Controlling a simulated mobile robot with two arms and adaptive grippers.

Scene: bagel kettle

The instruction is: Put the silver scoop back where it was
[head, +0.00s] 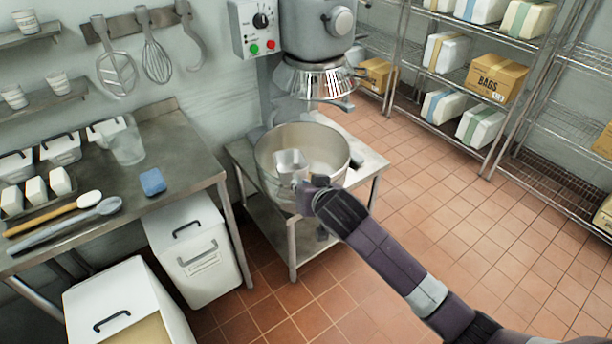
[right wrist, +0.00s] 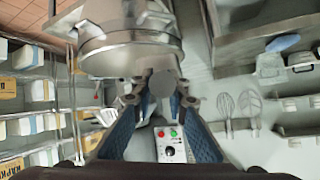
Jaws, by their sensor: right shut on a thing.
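The silver scoop (head: 290,161) shows in the head view over the mixing bowl (head: 338,140), within its rim from this angle. My right gripper (head: 306,187) is shut on the scoop at the bowl's front side, and its fingers hide part of the handle. I cannot tell whether the scoop touches the bowl. In the right wrist view, the fingers (right wrist: 161,80) close around a grey rounded piece in front of the metal bowl (right wrist: 130,52). My left gripper is not in view.
The mixer (head: 318,30) stands behind the bowl on a steel stand (head: 368,163). Two white bins (head: 190,245) (head: 112,292) are at lower left; the front one shows tan contents. The left counter (head: 178,158) holds a blue sponge (head: 152,182), spoons and tubs. Floor at right is clear.

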